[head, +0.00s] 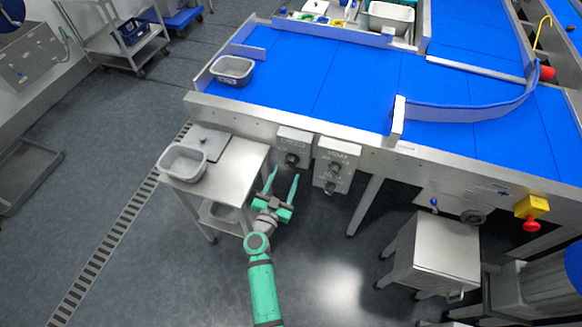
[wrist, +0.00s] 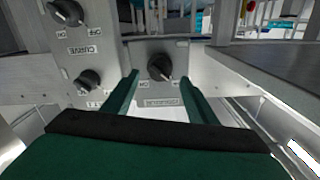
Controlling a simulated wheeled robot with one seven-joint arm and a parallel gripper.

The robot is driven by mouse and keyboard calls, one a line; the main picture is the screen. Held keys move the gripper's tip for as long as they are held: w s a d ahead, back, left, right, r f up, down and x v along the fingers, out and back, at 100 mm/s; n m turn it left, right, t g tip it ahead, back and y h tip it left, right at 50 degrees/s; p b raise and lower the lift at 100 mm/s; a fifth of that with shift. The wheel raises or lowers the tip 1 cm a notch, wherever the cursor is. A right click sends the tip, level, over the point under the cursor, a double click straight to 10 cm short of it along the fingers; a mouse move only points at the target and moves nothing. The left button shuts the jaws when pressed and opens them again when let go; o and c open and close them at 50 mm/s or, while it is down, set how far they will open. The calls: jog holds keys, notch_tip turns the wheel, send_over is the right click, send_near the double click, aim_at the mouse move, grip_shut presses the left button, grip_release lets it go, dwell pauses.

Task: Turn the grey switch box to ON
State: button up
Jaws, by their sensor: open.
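A grey switch box (head: 294,146) with one black knob (head: 292,160) hangs under the front edge of the blue conveyor. In the wrist view this box (wrist: 187,55) is straight ahead, and its knob (wrist: 160,67) appears between my fingers. A light pointer mark on the knob leans to the lower right there. Small labels sit on both sides, too small to read surely. My gripper (head: 284,174) is open and empty, its two fingers reaching toward the box. Whether they touch the knob I cannot tell. In the wrist view the gripper (wrist: 160,78) flanks the knob.
A second grey box (head: 336,164) with two knobs is close beside it; it also shows in the wrist view (wrist: 88,48). A steel cart (head: 234,172) with a grey tub (head: 182,163) stands left of my gripper. A conveyor leg (head: 365,204) stands to the right.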

jog(key=shift+x, duration=2.45)
jog(key=shift+d, duration=0.1)
jog(key=shift+c, duration=0.6)
jog(key=shift+w, duration=0.1)
jog(key=c, duration=0.9)
jog(key=o, duration=1)
jog(key=shift+d, duration=0.35)
send_near(292, 165)
jog(key=shift+v, duration=0.9)
